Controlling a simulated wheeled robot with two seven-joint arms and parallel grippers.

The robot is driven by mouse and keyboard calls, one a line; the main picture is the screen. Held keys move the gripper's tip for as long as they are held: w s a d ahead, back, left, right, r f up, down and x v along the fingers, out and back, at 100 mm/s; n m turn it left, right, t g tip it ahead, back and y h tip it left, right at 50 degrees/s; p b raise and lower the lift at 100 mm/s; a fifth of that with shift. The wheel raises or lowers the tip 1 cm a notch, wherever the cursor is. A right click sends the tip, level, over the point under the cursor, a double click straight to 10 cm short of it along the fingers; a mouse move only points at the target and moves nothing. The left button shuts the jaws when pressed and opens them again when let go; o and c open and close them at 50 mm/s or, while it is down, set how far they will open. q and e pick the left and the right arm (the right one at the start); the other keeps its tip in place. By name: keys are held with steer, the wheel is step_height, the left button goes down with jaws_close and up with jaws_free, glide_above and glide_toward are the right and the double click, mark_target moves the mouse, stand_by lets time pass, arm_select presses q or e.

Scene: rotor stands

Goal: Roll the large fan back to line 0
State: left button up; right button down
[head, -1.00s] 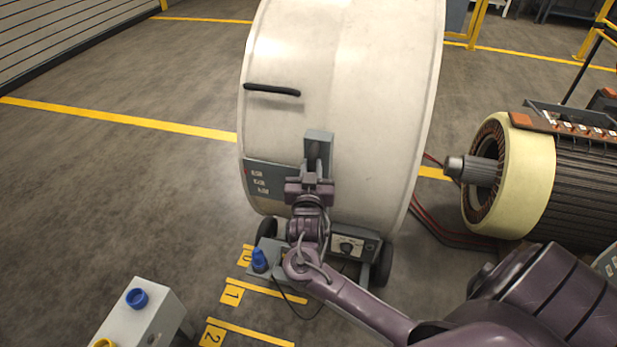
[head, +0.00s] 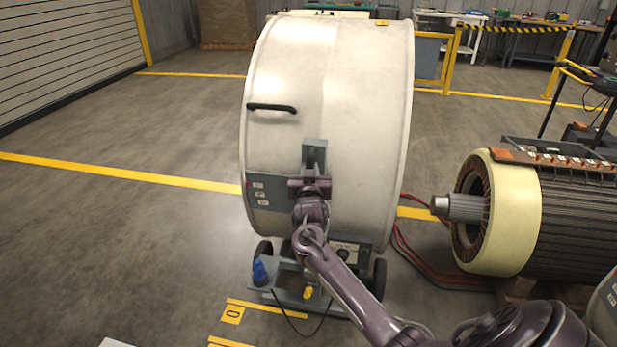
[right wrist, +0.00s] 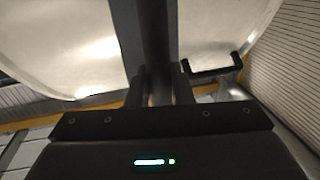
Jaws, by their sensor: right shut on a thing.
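The large fan (head: 340,90) is a big cream drum on a wheeled grey base (head: 290,298). My right gripper (head: 312,178) is shut on its upright grey handle (head: 314,152). The right wrist view shows the handle as a dark bar (right wrist: 157,40) between the fingers of my right gripper (right wrist: 161,85). Line 0 (head: 275,309) is a yellow floor strip with a "0" label (head: 233,314). The base's front edge is close to the strip, and its right part lies by the base. Exact alignment is hard to tell. My left gripper is out of view.
A finned motor (head: 580,220) with a cream end ring stands on the right, with red cables (head: 425,268) on the floor between it and the fan. A black cable (head: 318,328) trails from the base. Another yellow strip (head: 228,342) shows at the bottom. The left floor is clear.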

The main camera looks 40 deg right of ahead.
steer(key=shift+d+r, duration=0.15)
steer(key=shift+r, duration=0.15)
steer(key=c, duration=1.7)
jaws_free()
steer(key=shift+c, duration=0.2)
steer(key=o, duration=0.4)
steer(key=shift+w+d+f, duration=0.1)
steer(key=shift+w+f, duration=0.1)
steer(key=shift+f, duration=0.1)
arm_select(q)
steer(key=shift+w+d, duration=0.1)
arm_select(e)
steer(key=shift+s, duration=0.1)
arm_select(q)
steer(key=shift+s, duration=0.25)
arm_select(e)
steer(key=v, duration=0.7)
steer(key=shift+s+a, duration=0.25)
steer(key=shift+a, duration=0.05)
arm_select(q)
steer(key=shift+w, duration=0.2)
